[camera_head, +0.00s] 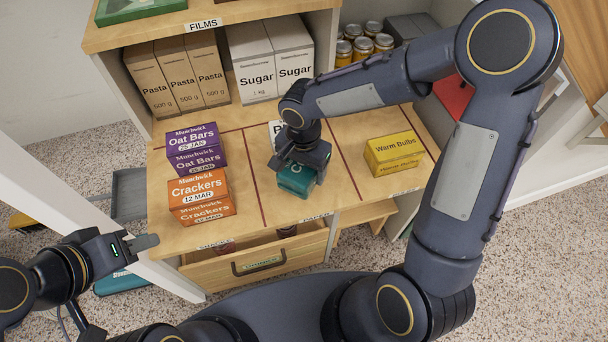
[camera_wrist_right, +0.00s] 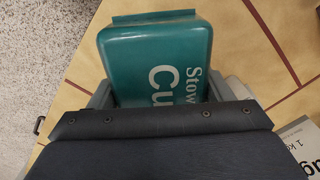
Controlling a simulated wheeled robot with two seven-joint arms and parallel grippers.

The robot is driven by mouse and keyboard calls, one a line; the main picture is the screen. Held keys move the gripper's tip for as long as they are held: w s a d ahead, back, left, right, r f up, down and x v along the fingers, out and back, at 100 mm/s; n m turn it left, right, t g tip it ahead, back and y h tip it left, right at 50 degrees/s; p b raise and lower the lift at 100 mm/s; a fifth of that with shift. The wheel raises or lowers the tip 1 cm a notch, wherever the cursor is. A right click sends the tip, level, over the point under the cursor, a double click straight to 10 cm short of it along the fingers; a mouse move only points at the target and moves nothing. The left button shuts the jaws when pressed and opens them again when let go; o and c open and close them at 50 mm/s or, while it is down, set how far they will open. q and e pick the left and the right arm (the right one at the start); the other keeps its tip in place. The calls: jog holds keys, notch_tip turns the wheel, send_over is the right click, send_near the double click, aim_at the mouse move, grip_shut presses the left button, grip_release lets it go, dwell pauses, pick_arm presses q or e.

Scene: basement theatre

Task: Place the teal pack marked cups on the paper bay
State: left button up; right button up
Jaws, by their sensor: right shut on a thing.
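The teal pack (camera_head: 296,179) is in the middle bay area of the wooden counter, under my right gripper (camera_head: 303,165). In the right wrist view the teal pack (camera_wrist_right: 155,60) shows part of its lettering, "Stow" and "Cu", between the two fingers, and the gripper is shut on it. The paper bay (camera_head: 262,195) lies between two red lines, with a partly readable label on its front edge. I cannot tell whether the pack rests on the counter or hangs just above it. My left gripper (camera_head: 143,243) is off the counter's left side; its jaw opening is unclear.
Purple Oat Bars (camera_head: 195,148) and orange Crackers (camera_head: 201,196) fill the left bay. Yellow Warm Bulbs (camera_head: 394,152) sit in the right bay. A mostly hidden white item (camera_head: 276,130) stands behind my right gripper. The drawer (camera_head: 258,262) below is partly open.

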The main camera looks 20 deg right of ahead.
notch_tip(320, 180, down, 3)
jog(key=shift+r+b, duration=0.1)
jog(key=shift+b, duration=0.25)
jog(key=o, duration=1)
jog(key=shift+d, duration=0.1)
jog(key=shift+o, duration=0.2)
